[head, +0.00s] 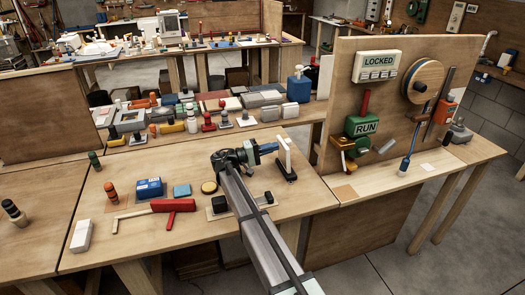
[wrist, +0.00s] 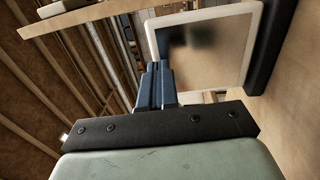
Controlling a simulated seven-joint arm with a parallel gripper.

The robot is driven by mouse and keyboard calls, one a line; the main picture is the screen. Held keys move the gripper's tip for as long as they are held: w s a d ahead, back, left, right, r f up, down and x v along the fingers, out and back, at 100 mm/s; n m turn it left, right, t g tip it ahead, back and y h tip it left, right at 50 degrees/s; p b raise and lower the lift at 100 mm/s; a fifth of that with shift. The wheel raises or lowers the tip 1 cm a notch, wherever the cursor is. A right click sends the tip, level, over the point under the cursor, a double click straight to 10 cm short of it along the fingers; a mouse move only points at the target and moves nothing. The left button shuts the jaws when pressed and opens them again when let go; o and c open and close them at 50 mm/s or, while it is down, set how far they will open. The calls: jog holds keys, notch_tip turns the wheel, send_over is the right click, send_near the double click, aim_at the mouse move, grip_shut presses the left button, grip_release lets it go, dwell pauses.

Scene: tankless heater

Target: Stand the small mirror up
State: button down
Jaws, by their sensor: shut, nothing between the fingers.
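The small mirror (head: 285,155) shows nearly edge-on in the head view as a thin white strip. It stands close to upright on a dark base (head: 286,179), its top leaning slightly left. In the wrist view its white-framed panel (wrist: 205,50) fills the upper right, with the dark base (wrist: 270,45) along its right side. My gripper (head: 274,148) is shut and empty, just left of the mirror. Its blue fingers (wrist: 155,82) are together beside the panel's lower left corner in the wrist view. I cannot tell whether they touch the panel.
Behind is a crowded bench of small items. A panel with a green RUN box (head: 363,126) stands to the right.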

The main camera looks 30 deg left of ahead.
jog(key=shift+w+d, duration=0.25)
jog(key=shift+w, duration=0.05)
jog(key=shift+w+d+r, duration=0.4)
jog(key=shift+w+d, duration=0.2)
jog(key=shift+a, duration=0.1)
